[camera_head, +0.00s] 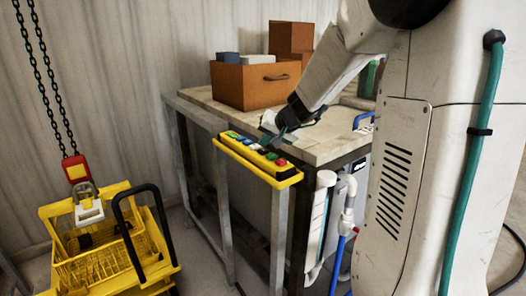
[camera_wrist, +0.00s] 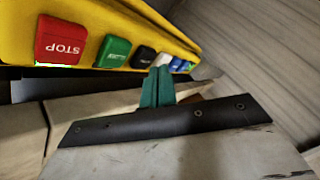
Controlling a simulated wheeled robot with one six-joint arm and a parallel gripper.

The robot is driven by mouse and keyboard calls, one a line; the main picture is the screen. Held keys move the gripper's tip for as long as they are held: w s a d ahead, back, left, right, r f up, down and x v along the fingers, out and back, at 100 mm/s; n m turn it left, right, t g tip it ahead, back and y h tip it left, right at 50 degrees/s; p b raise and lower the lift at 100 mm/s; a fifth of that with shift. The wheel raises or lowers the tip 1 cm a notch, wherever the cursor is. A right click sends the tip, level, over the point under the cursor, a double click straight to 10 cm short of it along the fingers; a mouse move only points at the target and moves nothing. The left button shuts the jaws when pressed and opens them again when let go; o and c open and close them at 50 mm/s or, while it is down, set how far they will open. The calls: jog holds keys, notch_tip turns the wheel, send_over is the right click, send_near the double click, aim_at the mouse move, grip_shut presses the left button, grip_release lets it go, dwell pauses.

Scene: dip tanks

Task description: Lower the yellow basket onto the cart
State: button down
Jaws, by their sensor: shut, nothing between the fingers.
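The yellow basket (camera_head: 72,262) hangs at the lower left in the head view, below a white hook (camera_head: 88,205) on a red and yellow hoist block (camera_head: 75,168). The cart, with a black handle (camera_head: 118,205), shows at and under the basket; whether they touch I cannot tell. A yellow control panel (camera_head: 258,163) with several coloured buttons sits on a grey rail. My gripper (camera_head: 272,138) is at the panel, its teal fingers shut and empty. In the wrist view the fingertips (camera_wrist: 158,72) are in front of the black button (camera_wrist: 143,57) and white button (camera_wrist: 163,60); contact is unclear.
The red STOP button (camera_wrist: 60,40) and a green button (camera_wrist: 112,51) lie left of my fingers in the wrist view. A workbench (camera_head: 327,148) with an orange box (camera_head: 255,88) stands behind the panel. Chains (camera_head: 45,70) hang at the left. Pipes (camera_head: 347,210) run at the bench's right end.

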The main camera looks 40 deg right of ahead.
aim_at(266, 151)
jog(key=shift+r, duration=0.15)
jog(key=shift+r, duration=2.5)
dwell(0.5)
